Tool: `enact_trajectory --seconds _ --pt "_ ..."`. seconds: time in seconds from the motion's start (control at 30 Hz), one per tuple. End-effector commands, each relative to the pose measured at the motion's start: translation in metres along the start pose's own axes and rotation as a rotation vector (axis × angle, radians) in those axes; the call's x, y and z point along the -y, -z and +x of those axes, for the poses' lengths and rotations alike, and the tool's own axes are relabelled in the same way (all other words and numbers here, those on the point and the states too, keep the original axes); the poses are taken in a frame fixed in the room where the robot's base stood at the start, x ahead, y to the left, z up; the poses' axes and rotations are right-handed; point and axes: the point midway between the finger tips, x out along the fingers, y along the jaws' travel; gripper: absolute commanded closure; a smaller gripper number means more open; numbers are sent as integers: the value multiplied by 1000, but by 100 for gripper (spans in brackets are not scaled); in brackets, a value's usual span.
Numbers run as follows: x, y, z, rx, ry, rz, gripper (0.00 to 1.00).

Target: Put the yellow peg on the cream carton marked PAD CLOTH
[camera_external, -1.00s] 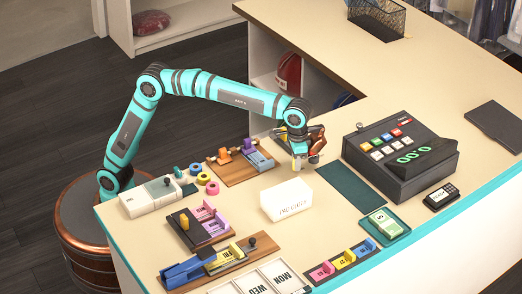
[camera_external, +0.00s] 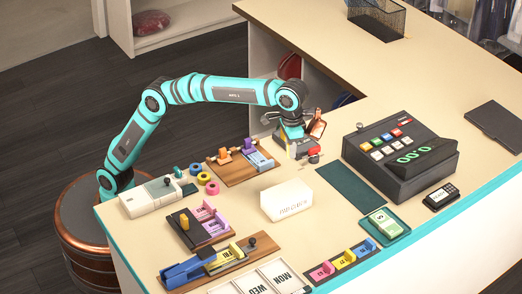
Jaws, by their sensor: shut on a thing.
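A wooden board with orange, purple and blue pieces (camera_external: 238,166) lies left of my gripper. A dark green mat (camera_external: 351,186) and a black cash register (camera_external: 400,160) are to the right. Coloured tape rings (camera_external: 205,178) and a pink-piece tray (camera_external: 200,226) lie left of the carton.

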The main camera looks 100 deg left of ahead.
Motion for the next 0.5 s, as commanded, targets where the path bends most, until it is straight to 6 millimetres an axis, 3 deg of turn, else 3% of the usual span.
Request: enact_trajectory --seconds 0.1,0.3,0.5 --pt "-28 -22 -14 -1 -1 -17 99" --pt "-49 -42 -24 0 0 -40 99" --pt "-50 -46 -3 1 2 -46 99"
